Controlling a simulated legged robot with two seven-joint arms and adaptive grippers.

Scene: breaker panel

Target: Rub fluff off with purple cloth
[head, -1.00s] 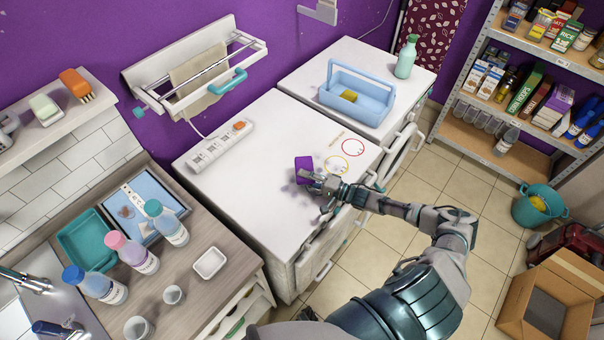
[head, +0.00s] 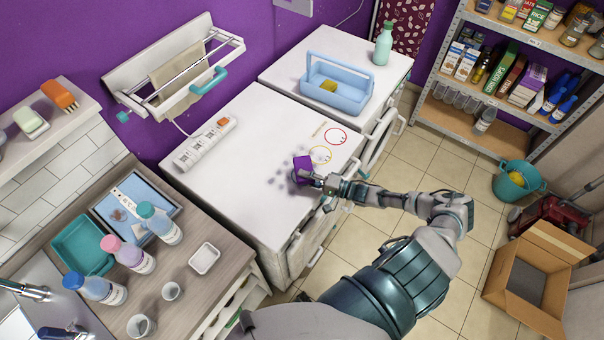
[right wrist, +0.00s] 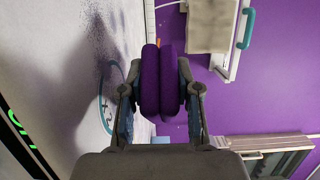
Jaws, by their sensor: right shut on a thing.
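The purple cloth (head: 302,168) is a folded pad gripped in my right gripper (head: 314,179), low over the white cabinet top (head: 240,138). My right gripper is shut on it. In the right wrist view the cloth (right wrist: 160,80) sits between the two fingers. Grey fluff (head: 284,176) lies in a scattered patch on the white top, just left of the cloth; it also shows as dark specks in the right wrist view (right wrist: 104,45). I cannot tell whether the cloth touches the surface. My left gripper is not in view.
A blue caddy (head: 337,88) stands on the neighbouring white unit. A drying rack (head: 178,75) hangs on the wall.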

